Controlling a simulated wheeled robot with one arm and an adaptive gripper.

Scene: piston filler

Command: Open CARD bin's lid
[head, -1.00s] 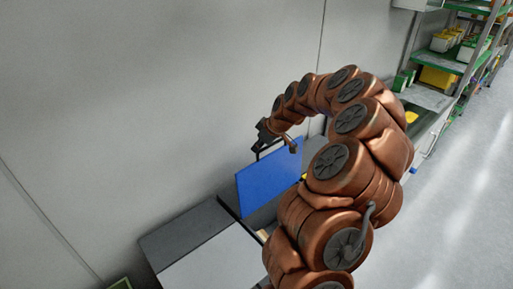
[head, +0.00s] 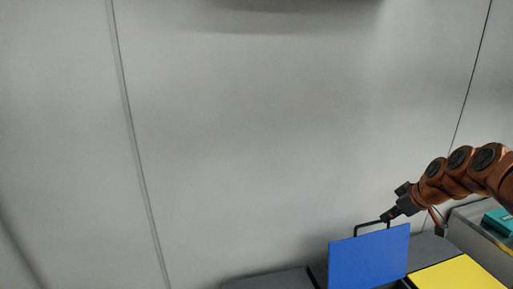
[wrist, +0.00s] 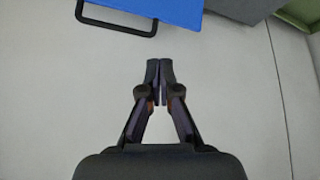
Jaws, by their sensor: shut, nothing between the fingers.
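A blue lid (head: 368,260) stands raised, roughly upright, in the head view, with a black loop handle (head: 371,226) at its top edge. No CARD label is readable, so I cannot tell from lettering which bin this is. My gripper (head: 385,217) is beside the handle's right part in the head view. In the wrist view, my gripper (wrist: 160,64) is shut and empty, with its tips a little below the blue lid (wrist: 180,10) and right of the handle (wrist: 115,24). The bin's inside is hidden behind the lid.
A yellow lid (head: 457,275) lies flat to the right of the blue one. A dark grey surface (head: 268,280) is on the left. A teal box (head: 499,222) stands at the far right. The pale wall (head: 250,130) is close behind the bins.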

